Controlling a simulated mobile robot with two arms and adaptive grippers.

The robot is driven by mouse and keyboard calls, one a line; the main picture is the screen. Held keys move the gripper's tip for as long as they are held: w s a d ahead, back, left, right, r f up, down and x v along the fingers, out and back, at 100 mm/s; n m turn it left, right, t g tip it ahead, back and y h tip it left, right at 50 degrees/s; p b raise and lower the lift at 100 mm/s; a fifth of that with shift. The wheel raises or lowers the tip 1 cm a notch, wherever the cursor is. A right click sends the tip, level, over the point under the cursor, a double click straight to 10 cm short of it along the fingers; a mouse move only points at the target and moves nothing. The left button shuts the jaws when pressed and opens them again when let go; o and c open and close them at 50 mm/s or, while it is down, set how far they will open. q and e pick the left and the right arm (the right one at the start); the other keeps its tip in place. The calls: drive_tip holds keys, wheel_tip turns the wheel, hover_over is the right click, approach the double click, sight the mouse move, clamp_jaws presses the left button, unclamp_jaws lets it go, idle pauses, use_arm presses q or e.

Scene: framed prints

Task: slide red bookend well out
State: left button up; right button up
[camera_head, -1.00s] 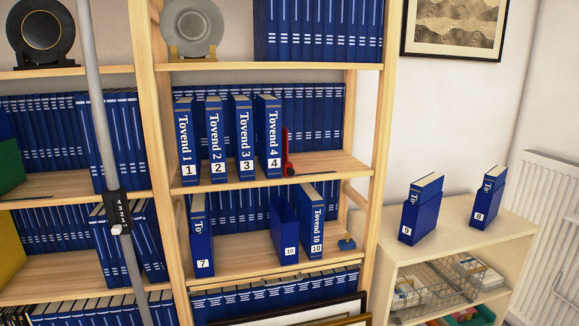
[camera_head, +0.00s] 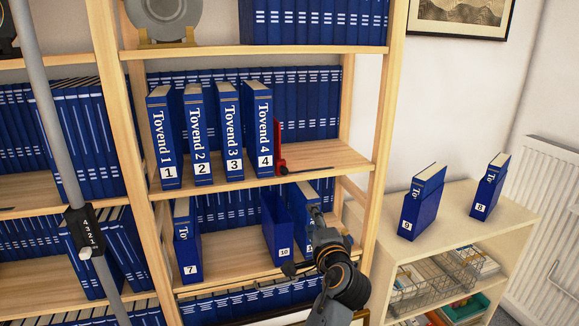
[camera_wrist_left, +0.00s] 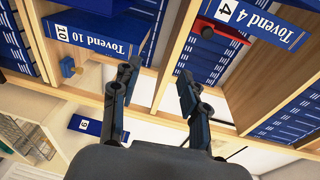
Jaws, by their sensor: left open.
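The red bookend (camera_head: 278,142) stands upright on the upper shelf, just right of the book Tovend 4 (camera_head: 260,130), with its low foot reaching right along the shelf. In the left wrist view the red bookend (camera_wrist_left: 221,32) shows at the upper right beside Tovend 4 (camera_wrist_left: 262,22). My left gripper (camera_head: 305,243) is in front of the lower shelf, below the bookend and apart from it. In the left wrist view its two fingers (camera_wrist_left: 156,84) are spread with nothing between them. My left gripper hides much of Tovend 10 (camera_head: 312,190). My right gripper is out of view.
Books Tovend 1 to 3 stand left of Tovend 4. A blue slipcase (camera_head: 278,228) and book 7 (camera_head: 187,245) stand on the lower shelf. A wooden upright (camera_head: 382,140) bounds the shelves on the right. The upper shelf (camera_head: 330,157) is clear right of the bookend.

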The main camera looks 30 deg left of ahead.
use_arm(q)
drive_tip(key=n+y, duration=0.1)
drive_tip(key=y, duration=0.1)
approach(284, 172)
drive_tip(key=v, duration=0.4)
drive_tip(key=p+x, duration=0.3)
drive_tip(key=x, duration=0.9)
drive_tip(key=shift+w+a+r, duration=0.1)
drive_tip(key=shift+w+a, duration=0.3)
drive_tip(key=shift+c, duration=0.2)
clamp_jaws()
